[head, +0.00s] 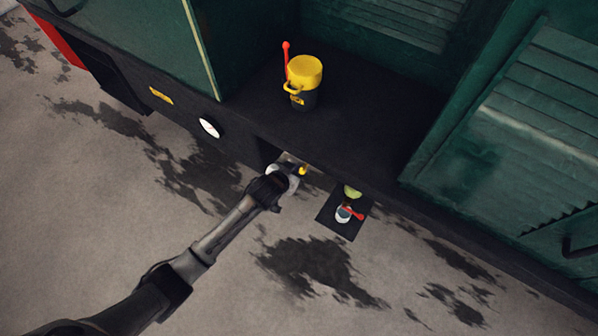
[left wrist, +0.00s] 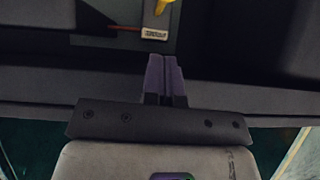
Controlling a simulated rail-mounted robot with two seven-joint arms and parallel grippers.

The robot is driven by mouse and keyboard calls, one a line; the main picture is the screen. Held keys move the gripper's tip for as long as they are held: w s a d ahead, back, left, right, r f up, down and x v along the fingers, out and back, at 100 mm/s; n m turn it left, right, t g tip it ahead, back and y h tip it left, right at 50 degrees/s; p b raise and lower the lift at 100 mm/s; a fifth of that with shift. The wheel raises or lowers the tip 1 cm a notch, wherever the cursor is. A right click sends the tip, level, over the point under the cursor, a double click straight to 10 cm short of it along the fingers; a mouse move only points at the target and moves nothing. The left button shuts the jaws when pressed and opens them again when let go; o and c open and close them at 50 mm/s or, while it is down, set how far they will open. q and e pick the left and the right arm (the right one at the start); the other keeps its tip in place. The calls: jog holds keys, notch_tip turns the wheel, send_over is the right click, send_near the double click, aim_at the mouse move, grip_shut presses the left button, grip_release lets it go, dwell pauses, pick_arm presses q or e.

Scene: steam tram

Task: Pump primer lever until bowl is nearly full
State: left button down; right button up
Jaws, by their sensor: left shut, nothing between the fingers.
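A small yellow-tipped part (head: 303,171), perhaps the primer lever, sticks out of a recess under the dark ledge. It seems to show at the top edge of the left wrist view as a yellow piece (left wrist: 162,6). My left gripper (head: 288,170) is at this recess, just left of the yellow tip; its fingers (left wrist: 163,75) are shut and empty. Whether they touch the yellow part I cannot tell. To the right, a black plate (head: 330,224) carries a yellow-green piece (head: 353,190), a pale round cup or bowl (head: 343,214) and a red lever (head: 355,214). The bowl's fill level is too small to read.
A yellow-and-black can (head: 303,82) with a red stick (head: 287,60) beside it stands on the dark ledge (head: 365,130). Green louvred doors stand either side. A white label (left wrist: 154,33) shows in the left wrist view.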

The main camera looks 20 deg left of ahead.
aim_at(302, 169)
pick_arm(q)
jog(key=w+f, duration=0.1)
jog(key=f, duration=0.1)
jog(key=w+f+b, duration=0.1)
jog(key=f, duration=0.1)
jog(key=w+f+b, duration=0.1)
jog(key=shift+w+d+f, duration=0.25)
jog(key=shift+w+f, duration=0.1)
jog(key=shift+f, duration=0.05)
jog(key=shift+f, duration=0.1)
jog(key=shift+s+f+b, duration=0.1)
jog(key=shift+f+b, duration=0.15)
jog(key=shift+b, duration=0.15)
notch_tip(302, 169, down, 8)
jog(key=t+b, duration=0.3)
jog(key=b, duration=0.3)
jog(key=shift+w+b, duration=0.2)
jog(key=shift+b, duration=0.1)
